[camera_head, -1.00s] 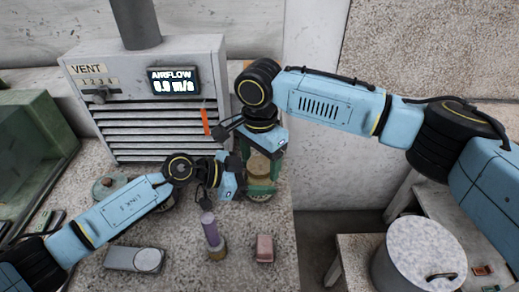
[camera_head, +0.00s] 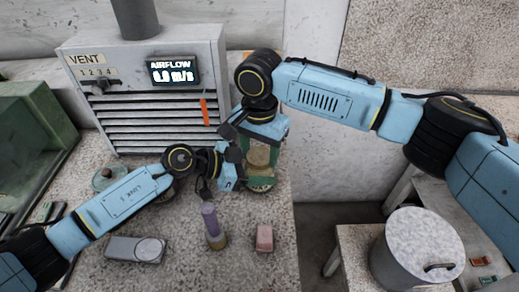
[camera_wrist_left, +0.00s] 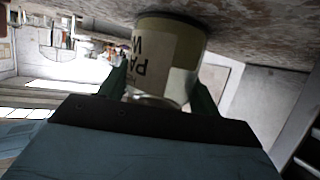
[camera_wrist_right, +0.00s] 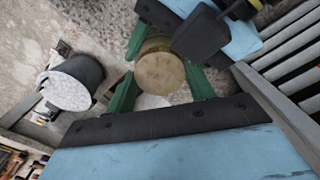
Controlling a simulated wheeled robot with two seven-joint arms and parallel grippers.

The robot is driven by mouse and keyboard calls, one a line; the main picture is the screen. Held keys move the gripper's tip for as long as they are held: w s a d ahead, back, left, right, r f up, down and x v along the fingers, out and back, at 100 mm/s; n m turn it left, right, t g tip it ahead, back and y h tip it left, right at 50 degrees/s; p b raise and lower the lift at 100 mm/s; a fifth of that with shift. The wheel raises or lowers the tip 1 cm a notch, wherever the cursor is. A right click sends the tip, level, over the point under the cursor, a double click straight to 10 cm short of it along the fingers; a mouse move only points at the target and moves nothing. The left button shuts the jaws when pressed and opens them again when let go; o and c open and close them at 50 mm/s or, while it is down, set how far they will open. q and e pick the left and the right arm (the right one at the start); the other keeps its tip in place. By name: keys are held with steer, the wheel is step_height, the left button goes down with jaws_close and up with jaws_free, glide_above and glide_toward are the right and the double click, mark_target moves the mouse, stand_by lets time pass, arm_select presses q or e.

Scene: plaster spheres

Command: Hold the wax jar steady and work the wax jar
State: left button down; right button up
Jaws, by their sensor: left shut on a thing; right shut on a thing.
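The wax jar (camera_head: 258,158) stands upright near the bench's right edge, partly hidden by my grippers. My left gripper (camera_head: 243,172) is shut on its side, low down. In the left wrist view the pale label and body of the jar (camera_wrist_left: 155,50) appear upside down between the green fingers. My right gripper (camera_head: 262,150) reaches down from above and is shut on the top of the jar. In the right wrist view the round tan top of the jar (camera_wrist_right: 160,73) sits between the green fingers.
A vent box (camera_head: 150,120) with a display stands behind. A green bin (camera_head: 35,135) is at left, a lidded pot (camera_head: 420,250) on the right stand.

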steer(key=o, duration=1.1)
steer(key=shift+c, duration=0.2)
steer(key=shift+r, duration=2.25)
steer(key=shift+c, duration=0.3)
step_height(320, 180, up, 2)
steer(key=shift+r+m, duration=0.15)
steer(key=shift+m, duration=0.75)
steer(key=shift+r+m, duration=0.4)
steer(key=shift+m, duration=0.2)
step_height(320, 180, down, 8)
steer(key=shift+r, duration=0.15)
